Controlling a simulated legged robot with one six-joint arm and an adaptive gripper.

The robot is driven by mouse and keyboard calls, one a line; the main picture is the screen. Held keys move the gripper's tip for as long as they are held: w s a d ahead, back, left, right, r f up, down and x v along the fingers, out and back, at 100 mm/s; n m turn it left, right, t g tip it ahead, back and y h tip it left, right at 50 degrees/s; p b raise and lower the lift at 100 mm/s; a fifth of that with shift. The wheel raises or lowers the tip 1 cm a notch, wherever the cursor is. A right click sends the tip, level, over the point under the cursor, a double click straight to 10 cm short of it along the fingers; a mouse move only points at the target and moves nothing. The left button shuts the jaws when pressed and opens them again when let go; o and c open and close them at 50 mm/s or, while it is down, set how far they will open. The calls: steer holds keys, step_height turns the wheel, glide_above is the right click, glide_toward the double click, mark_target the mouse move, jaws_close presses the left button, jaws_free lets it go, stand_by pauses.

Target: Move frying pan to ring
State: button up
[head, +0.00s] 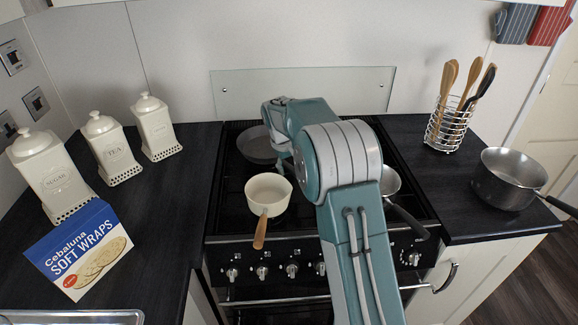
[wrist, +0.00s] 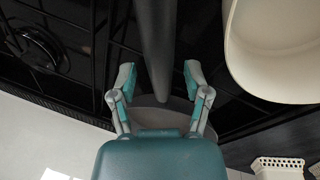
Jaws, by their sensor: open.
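A dark grey frying pan (head: 257,146) sits at the back left of the black hob (head: 228,190). In the wrist view its round body (wrist: 152,118) is partly hidden by my gripper, and its long grey handle (wrist: 158,40) runs up the picture. My gripper (wrist: 158,76) is open, with one finger on each side of the handle. A gap shows between each finger and the handle. A bare burner ring (wrist: 36,50) shows at the left of the wrist view. My arm hides part of the hob in the head view.
A cream saucepan (head: 268,194), also in the wrist view (wrist: 278,60), stands front left on the hob, close to my gripper. Another pan (head: 391,181) is partly behind my arm on the right. A glass splashback (head: 300,85) stands behind. A steel saucepan (head: 508,180) is on the right counter.

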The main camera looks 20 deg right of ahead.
steer(key=v, duration=1.2)
steer(key=s+r+t, duration=0.1)
steer(key=s+r, duration=0.5)
steer(key=s, duration=0.1)
steer(key=s+a+r+m+t+y, duration=0.1)
steer(key=s+r, duration=0.2)
steer(key=s, duration=0.9)
steer(key=s+f+m+t, duration=0.1)
steer(key=s+f, duration=0.2)
steer(key=s, duration=0.6)
steer(key=s+a+f+t+y, duration=0.1)
steer(key=s+f, duration=0.2)
steer(key=s, duration=0.6)
steer(key=shift+s+a+f+m+t, duration=0.2)
steer(key=shift+s+f+m+t, duration=0.1)
steer(key=shift+s+m, duration=0.1)
